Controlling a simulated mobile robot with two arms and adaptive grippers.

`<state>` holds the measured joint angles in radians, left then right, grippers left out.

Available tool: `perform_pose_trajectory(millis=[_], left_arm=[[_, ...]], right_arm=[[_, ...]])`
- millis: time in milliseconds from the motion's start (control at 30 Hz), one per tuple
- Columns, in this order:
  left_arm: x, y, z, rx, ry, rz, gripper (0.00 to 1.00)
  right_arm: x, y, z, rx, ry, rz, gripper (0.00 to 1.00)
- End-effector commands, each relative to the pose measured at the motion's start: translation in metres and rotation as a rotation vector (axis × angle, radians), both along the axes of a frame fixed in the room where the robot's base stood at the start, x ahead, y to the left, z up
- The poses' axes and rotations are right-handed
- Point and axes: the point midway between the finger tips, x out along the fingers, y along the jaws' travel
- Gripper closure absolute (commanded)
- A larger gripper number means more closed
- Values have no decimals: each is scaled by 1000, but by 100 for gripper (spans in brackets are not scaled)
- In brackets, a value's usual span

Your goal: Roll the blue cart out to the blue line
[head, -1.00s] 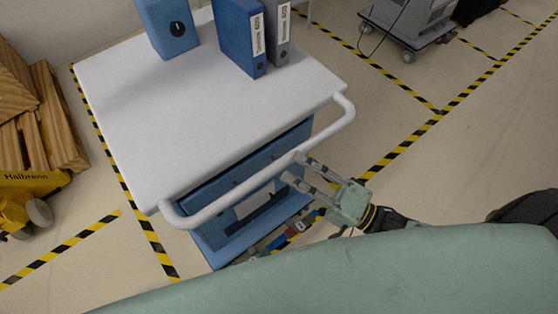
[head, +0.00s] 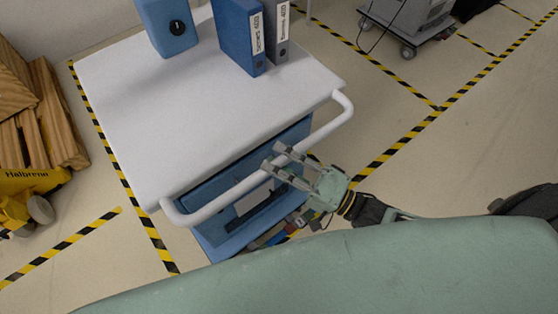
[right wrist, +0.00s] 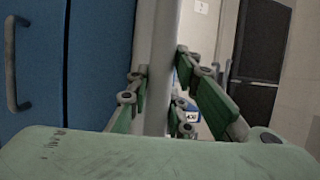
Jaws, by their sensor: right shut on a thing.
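The blue cart has a white top (head: 190,110), a blue body (head: 225,195) and a white push handle (head: 235,194) along its near side. My right gripper (head: 273,158) is shut on this handle, right of its middle, with one finger on each side. In the right wrist view the handle bar (right wrist: 162,70) runs upright between the green fingers. My left gripper is out of view. No blue line shows; the visible floor lines are yellow and black.
A blue box (head: 167,28), a blue binder (head: 238,38) and a grey binder (head: 276,35) stand on the cart's top. Wooden pallets (head: 45,125) and a yellow pallet truck (head: 25,195) are at left. A grey cart (head: 415,20) stands at the back right.

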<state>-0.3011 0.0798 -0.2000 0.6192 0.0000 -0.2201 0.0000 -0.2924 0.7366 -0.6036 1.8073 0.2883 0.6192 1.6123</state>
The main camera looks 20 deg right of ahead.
Motion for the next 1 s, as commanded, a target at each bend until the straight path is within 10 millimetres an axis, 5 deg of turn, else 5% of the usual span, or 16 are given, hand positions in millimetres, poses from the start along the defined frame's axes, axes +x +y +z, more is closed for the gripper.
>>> perform_pose_trajectory(millis=[1000], left_arm=[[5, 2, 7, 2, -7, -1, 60]], right_arm=[[-22, -7, -3, -8, 2, 2, 100]])
